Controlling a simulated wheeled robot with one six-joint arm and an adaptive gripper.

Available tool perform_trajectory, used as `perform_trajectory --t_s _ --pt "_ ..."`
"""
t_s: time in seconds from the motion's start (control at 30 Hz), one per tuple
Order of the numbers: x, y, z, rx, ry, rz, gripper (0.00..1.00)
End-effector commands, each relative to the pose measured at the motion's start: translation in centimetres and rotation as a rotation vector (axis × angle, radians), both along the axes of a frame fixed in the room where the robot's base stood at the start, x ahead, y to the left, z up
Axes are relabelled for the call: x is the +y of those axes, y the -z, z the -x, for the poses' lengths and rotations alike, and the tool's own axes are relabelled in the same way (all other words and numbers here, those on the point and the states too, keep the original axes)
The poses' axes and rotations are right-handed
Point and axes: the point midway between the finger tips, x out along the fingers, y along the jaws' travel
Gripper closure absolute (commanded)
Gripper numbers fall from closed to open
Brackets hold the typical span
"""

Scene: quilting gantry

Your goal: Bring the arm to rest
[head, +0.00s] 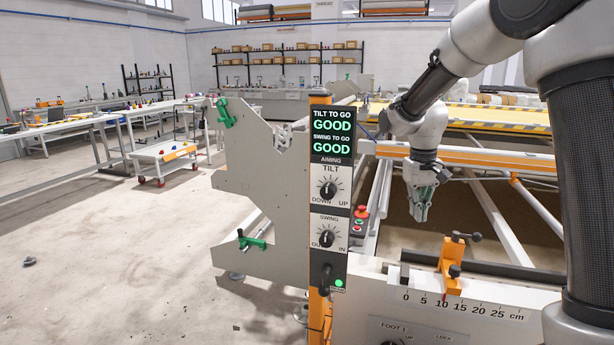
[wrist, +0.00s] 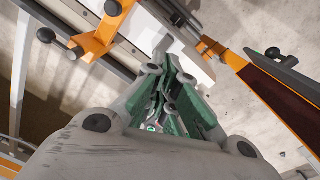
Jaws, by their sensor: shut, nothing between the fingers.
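My gripper (head: 421,208) hangs pointing down in the head view, behind the scale plate and to the right of the control post. Its green fingers are together and hold nothing. In the wrist view my gripper (wrist: 170,62) also shows shut, with its tips over the pale plate edge. My arm comes in from the upper right and bends down to the gripper. The gripper looks clear of the orange clamp (head: 450,262), which stands in front of it to the right.
The control post (head: 330,190) has a display reading GOOD for tilt and swing, with knobs below. A grey notched plate (head: 255,180) with green handles stands left of it. An orange rail (head: 470,156) runs behind my gripper. The floor (head: 120,260) at left is mostly clear.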

Motion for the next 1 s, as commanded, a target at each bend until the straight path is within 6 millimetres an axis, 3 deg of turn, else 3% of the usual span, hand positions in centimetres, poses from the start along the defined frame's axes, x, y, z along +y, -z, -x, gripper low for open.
perform_trajectory --t_s 0.03,0.2,0.4,0.5,0.67,0.8,1.0 --pt "-0.9 -1.7 2.9 -0.007 -0.007 -0.009 1.0" --pt "-3.4 -5.2 12.7 -0.034 -0.027 -0.038 1.0" --pt "-5.5 -6.9 22.7 -0.119 -0.003 -0.067 1.0" --pt "-6.2 -7.3 26.3 -0.183 0.024 -0.077 1.0" --pt "-7.0 -8.7 29.0 -0.298 0.053 -0.081 1.0" --pt "-7.3 -10.1 29.4 -0.367 0.067 -0.082 1.0" --pt "-7.5 -10.3 29.5 -0.376 0.075 -0.081 1.0"
